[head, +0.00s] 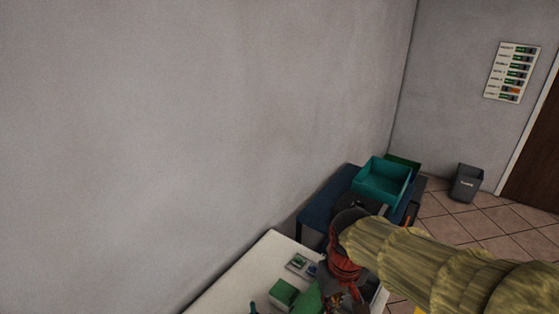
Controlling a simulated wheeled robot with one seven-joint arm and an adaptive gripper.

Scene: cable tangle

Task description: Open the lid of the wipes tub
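I cannot make out the wipes tub or its lid in the head view; it may be outside the picture or hidden behind my arm. My gripper (335,300) is at the bottom edge, below the red and dark wrist at the end of my sleeved arm. It is over or beside the right part of the white table (235,285). Its fingers are too small and dark to tell whether they are open or shut, or whether they hold anything.
Green boxes (283,293) and a small pale item (298,262) lie on the white table. A blue table (322,207) behind bears a teal bin (382,182). A grey waste bin (467,184) stands on the tiled floor near a brown door (535,150). A wall borders the left.

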